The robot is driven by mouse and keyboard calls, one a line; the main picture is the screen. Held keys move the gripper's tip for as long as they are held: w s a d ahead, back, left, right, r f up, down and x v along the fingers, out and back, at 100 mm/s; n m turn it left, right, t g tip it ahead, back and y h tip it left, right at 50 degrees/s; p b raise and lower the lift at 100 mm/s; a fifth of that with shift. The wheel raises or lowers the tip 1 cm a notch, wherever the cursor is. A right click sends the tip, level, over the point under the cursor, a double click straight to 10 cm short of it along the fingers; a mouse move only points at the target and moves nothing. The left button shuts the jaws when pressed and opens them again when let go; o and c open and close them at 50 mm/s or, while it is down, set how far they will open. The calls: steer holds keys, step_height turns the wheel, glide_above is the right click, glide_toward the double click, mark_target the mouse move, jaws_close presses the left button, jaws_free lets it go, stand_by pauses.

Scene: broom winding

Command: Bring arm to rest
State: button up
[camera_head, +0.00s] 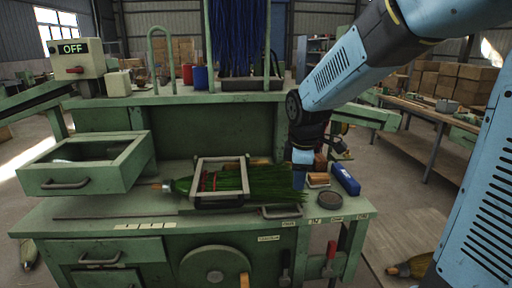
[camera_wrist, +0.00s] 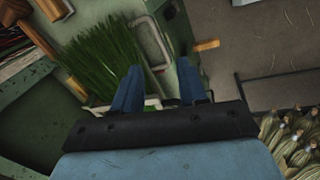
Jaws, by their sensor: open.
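My gripper (camera_head: 302,172) hangs at the end of my blue arm at the right part of the green workbench (camera_head: 120,210), beside the right end of a bundle of green bristles (camera_head: 272,182). In the wrist view my gripper (camera_wrist: 160,90) shows two blue fingers apart, with nothing seen between them. The bristles (camera_wrist: 105,55) lie to the left of the fingers there. In the head view the bundle lies under a pale metal frame (camera_head: 220,160), with a red band near its left end. I cannot tell whether a finger touches the bristles.
An open green drawer-like tray (camera_head: 85,178) stands at the bench's left. A blue block (camera_head: 345,180) and a small round dish (camera_head: 328,193) lie right of my gripper. A control box reading OFF (camera_head: 75,58) stands at back left. Several bundles (camera_wrist: 290,140) show at lower right in the wrist view.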

steer(key=s+d+r+m+t, duration=0.1)
steer(key=s+d+r+m, duration=0.3)
steer(key=s+m, duration=0.4)
steer(key=s+d+r+m+t, duration=0.2)
steer(key=s+d+r+m, duration=0.2)
steer(key=s+m, duration=0.3)
steer(key=s, duration=0.3)
steer(key=shift+s+d+r+m, duration=0.25)
steer(key=shift+r+m, duration=0.1)
steer(key=shift+m, duration=0.05)
steer(key=shift+o, duration=0.2)
stand_by(0.5)
